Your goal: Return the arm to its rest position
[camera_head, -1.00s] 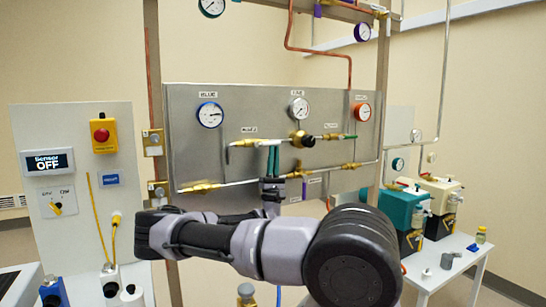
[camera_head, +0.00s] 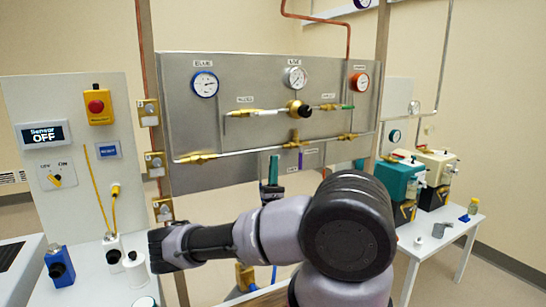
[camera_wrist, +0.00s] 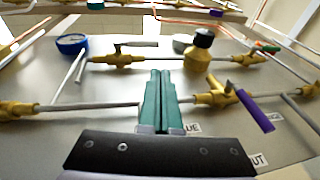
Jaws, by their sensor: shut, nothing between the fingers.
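My gripper (camera_head: 273,160) is in front of the lower part of the grey metal panel (camera_head: 240,78), below the pipes. Its teal fingers are together and empty. In the wrist view the closed fingers (camera_wrist: 158,75) point up toward the panel, apart from the pipes as far as I can see. My arm reaches across the lower middle of the head view, bent, with its dark elbow toward the right. The rest position itself is not marked in any view.
The panel carries a blue-rimmed gauge (camera_head: 205,84), a black-knobbed valve (camera_head: 299,109) and a purple lever (camera_wrist: 255,110). At left stand a board with a red button (camera_head: 96,106) and a sensor display (camera_head: 44,134). A white table (camera_head: 440,238) with pumps is at right.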

